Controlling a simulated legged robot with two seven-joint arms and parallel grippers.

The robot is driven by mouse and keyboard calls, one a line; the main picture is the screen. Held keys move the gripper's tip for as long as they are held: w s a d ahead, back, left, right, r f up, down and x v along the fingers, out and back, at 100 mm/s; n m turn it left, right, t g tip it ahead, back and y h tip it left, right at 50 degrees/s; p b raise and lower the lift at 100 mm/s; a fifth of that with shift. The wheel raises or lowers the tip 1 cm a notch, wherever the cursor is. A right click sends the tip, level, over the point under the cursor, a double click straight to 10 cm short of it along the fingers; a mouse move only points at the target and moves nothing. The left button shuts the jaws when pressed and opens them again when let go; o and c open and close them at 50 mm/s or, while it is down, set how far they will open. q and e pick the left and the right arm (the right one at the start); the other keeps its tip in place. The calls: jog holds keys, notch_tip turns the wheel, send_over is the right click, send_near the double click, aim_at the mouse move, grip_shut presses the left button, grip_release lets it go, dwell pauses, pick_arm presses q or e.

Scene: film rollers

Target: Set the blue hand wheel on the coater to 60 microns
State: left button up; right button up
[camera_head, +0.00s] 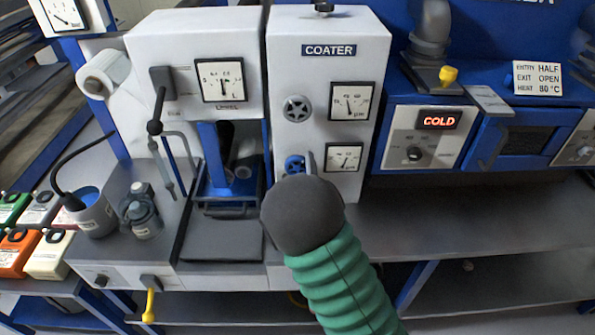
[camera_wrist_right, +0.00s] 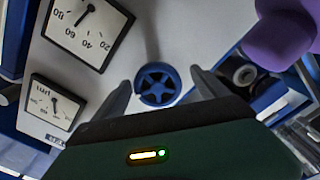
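The blue hand wheel (camera_head: 294,164) is low on the front of the white coater (camera_head: 330,55); my right gripper (camera_head: 299,170) partly hides it in the head view. In the right wrist view, which is turned over, the wheel (camera_wrist_right: 158,84) shows between the two fingers of my right gripper (camera_wrist_right: 160,79). The fingers are apart, with a gap to the wheel on each side. The lower gauge (camera_head: 344,158) is right of the wheel. In the wrist view this gauge (camera_wrist_right: 85,25) has its needle close to 60. My left gripper is not in view.
A grey hand wheel (camera_head: 296,109) and an upper gauge (camera_head: 352,101) sit above the blue wheel. A heater panel marked COLD (camera_head: 424,137) is to the right. A grey shelf (camera_head: 450,215) runs below. A purple rounded shape (camera_wrist_right: 285,35) is in a wrist view corner.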

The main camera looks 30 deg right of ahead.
jog(key=shift+s+r, duration=0.1)
jog(key=shift+r, duration=0.05)
jog(key=p+v, duration=1.1)
jog(key=v, duration=0.5)
jog(key=shift+s+a, duration=0.25)
jog(key=shift+a, duration=0.1)
jog(key=shift+d, duration=0.1)
